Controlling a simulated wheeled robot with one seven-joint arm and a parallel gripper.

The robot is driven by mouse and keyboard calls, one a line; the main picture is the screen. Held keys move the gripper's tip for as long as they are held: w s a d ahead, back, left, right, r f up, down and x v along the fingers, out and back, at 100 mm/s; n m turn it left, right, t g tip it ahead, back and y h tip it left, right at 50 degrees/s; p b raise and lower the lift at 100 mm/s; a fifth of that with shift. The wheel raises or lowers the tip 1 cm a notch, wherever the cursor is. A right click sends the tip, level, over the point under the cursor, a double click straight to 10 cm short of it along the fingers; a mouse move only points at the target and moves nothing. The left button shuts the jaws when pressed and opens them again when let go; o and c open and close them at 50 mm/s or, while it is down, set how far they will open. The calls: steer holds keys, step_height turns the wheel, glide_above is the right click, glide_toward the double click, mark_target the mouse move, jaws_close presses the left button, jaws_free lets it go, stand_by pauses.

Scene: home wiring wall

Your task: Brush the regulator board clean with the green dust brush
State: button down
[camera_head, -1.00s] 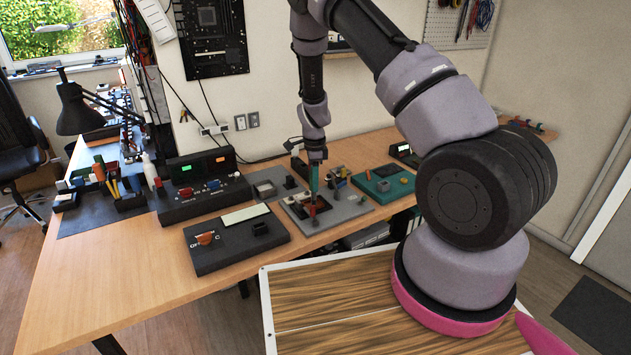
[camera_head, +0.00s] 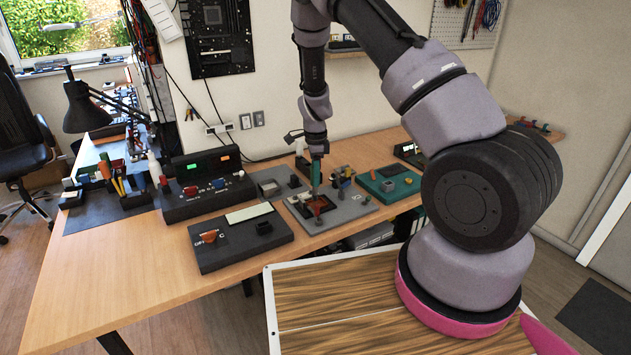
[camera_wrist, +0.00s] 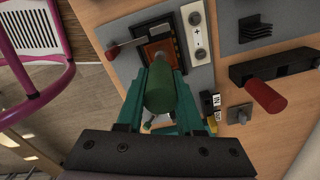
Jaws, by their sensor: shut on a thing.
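The green dust brush (camera_wrist: 160,90) is in my gripper (camera_wrist: 160,76), its rounded handle between the teal fingers in the wrist view. In the head view my gripper (camera_head: 316,168) points down over the grey work plate.
A black console with red and blue knobs (camera_head: 207,196) and a dark panel with an orange switch (camera_head: 240,238) stand left of the plate. A teal box (camera_head: 389,184) stands on its right. The left front of the wooden bench (camera_head: 130,270) is clear.

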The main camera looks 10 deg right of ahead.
steer(key=shift+r, duration=2.85)
steer(key=shift+s+d+r+n, duration=0.15)
steer(key=shift+d+n, duration=0.35)
steer(key=shift+n, duration=0.3)
steer(key=s+d+r+n, duration=0.1)
steer(key=d+n, duration=0.3)
steer(key=n, duration=0.4)
steer(key=s+d+n, duration=0.4)
steer(key=d+n, duration=0.1)
steer(key=n, duration=0.4)
steer(key=shift+s+r, duration=0.25)
steer(key=shift+r, duration=0.1)
